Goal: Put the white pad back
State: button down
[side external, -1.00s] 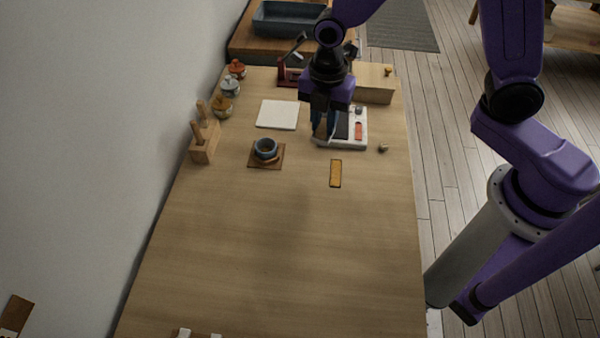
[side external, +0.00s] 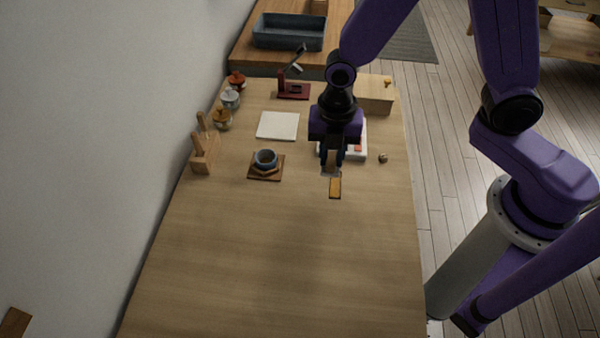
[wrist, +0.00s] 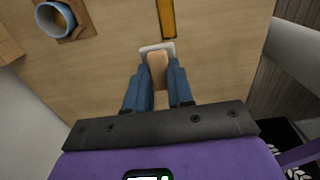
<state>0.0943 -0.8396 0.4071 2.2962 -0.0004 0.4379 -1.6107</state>
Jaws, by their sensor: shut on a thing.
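The white pad (wrist: 148,48) shows in the wrist view as a pale rounded edge under a tan block that looks like its grip. My gripper (wrist: 157,80) is shut on it, with a blue finger on each side of the tan block. In the side view my gripper (side external: 332,164) is low over the table, just behind the gold strip (side external: 335,189). The pad is mostly hidden there. The white tray (side external: 357,153) stands behind my gripper and is partly covered by it; an orange-red piece lies in its right part.
A blue cup (side external: 265,157) stands on a brown coaster to the left. A small brown knob (side external: 383,158) lies at the right. The front of the table is clear.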

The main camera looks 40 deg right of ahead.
jog(key=w+a+f, duration=0.1)
jog(key=w+f, duration=0.1)
jog(key=w+a+f, duration=0.1)
jog(key=w+f, duration=0.1)
jog(key=w+a+f, duration=0.1)
jog(key=f, duration=0.1)
jog(key=shift+w+f, duration=0.2)
jog(key=shift+w, duration=0.2)
jog(key=shift+w+a+f, duration=0.1)
jog(key=shift+w+f, duration=0.1)
jog(key=shift+f, duration=1.55)
jog(key=shift+f, duration=0.15)
jog(key=c, duration=1)
grip_release()
notch_tip(320, 180, up, 12)
jog(key=s+d+r+m, duration=0.3)
jog(key=s+d+m, duration=0.1)
jog(key=s, duration=0.4)
jog(key=s+d+r+m, duration=0.4)
jog(key=s+d+m, duration=0.1)
jog(key=s+d, duration=0.1)
jog(key=s+d+r+m, duration=0.3)
jog(key=s+d+m, duration=0.2)
jog(key=s, duration=0.4)
jog(key=shift+s+d+r, duration=0.25)
jog(key=shift+s+r, duration=0.1)
